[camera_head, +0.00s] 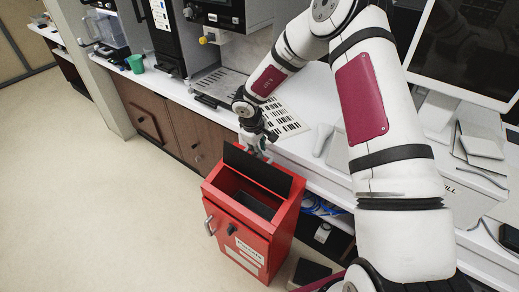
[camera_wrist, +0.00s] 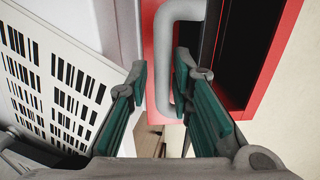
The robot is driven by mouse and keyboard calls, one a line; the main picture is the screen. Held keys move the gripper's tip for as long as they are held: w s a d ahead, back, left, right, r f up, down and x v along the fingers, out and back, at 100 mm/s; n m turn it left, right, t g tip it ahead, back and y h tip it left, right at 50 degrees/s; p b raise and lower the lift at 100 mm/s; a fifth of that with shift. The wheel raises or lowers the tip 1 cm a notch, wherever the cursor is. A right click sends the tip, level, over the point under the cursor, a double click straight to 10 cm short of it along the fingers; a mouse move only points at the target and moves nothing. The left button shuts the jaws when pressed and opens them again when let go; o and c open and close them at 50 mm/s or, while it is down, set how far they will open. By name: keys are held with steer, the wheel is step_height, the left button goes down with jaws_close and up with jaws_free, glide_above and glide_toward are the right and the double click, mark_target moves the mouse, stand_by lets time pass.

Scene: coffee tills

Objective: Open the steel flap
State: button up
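The red box (camera_head: 262,227) stands on the floor in front of the counter. Its dark flap (camera_head: 258,170) stands tilted up at the back of the top opening, so the compartment shows. A grey handle (camera_wrist: 172,62) beside the box's red edge shows in the wrist view. My gripper (camera_head: 258,148) is behind the upper edge of the flap, partly hidden by it. In the wrist view my gripper (camera_wrist: 163,75) has its teal-padded fingers apart, with the handle close to and partly behind the right finger. I cannot tell if they touch.
The white counter (camera_head: 165,87) runs behind the box, with a barcode sheet (camera_head: 285,122), a green cup (camera_head: 136,64) and coffee machines on it. A monitor (camera_head: 468,45) stands at right. The floor (camera_head: 90,190) left of the box is clear.

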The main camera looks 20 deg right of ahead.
mark_target(254, 158)
steer(key=v, duration=1.2)
stand_by(0.3)
